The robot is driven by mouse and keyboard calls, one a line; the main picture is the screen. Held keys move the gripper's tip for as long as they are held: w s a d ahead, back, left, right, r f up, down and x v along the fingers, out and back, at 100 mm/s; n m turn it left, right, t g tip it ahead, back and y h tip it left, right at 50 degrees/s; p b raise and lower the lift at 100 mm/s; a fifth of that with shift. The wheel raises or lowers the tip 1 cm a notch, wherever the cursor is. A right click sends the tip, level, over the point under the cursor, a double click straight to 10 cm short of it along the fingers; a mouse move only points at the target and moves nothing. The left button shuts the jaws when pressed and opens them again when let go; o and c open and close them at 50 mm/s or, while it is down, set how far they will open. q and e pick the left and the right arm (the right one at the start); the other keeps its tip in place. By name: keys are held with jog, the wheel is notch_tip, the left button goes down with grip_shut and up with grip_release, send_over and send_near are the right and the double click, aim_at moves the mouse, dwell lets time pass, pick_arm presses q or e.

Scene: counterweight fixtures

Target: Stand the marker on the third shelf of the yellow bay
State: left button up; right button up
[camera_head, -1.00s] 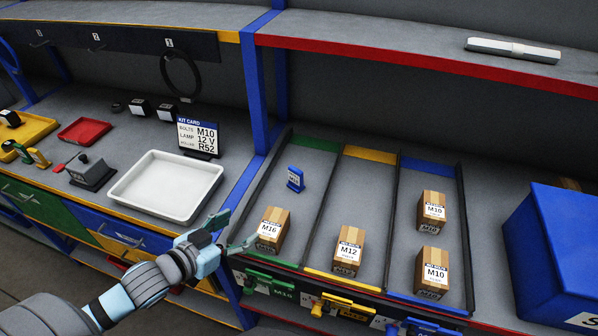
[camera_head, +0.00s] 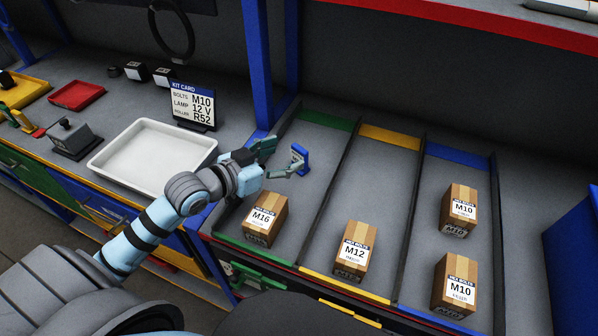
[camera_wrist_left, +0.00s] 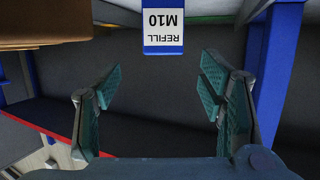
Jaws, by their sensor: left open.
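The marker is a small blue upright stand (camera_head: 301,157) in the green-edged lane, behind the M16 box. In the left wrist view its label (camera_wrist_left: 164,25) reads REFILL M10, upside down. My left gripper (camera_head: 274,159) is open and empty just left of the marker, its fingers pointing towards it. In the wrist view the marker shows between and beyond the fingertips (camera_wrist_left: 160,80); I cannot tell whether a finger touches it. The yellow-edged lane (camera_head: 376,190) is the middle one, with an M12 box (camera_head: 354,250) at its front. My right gripper is not in view.
An M16 box (camera_head: 265,219) stands close in front of my left gripper. Two M10 boxes (camera_head: 459,210) stand in the blue-edged lane. Low dark dividers (camera_head: 408,225) separate the lanes. A blue post (camera_head: 260,70) rises behind my gripper. A white tray (camera_head: 150,150) is at left.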

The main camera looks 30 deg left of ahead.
aim_at(297, 150)
pick_arm(q)
jog(key=x, duration=0.6)
jog(key=shift+w+a+f+b, duration=0.15)
jog(key=shift+w+f+b, duration=0.1)
jog(key=shift+w+b, duration=0.1)
jog(key=shift+w, duration=0.1)
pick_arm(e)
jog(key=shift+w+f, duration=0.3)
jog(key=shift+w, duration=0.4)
pick_arm(q)
jog(key=c, duration=1.2)
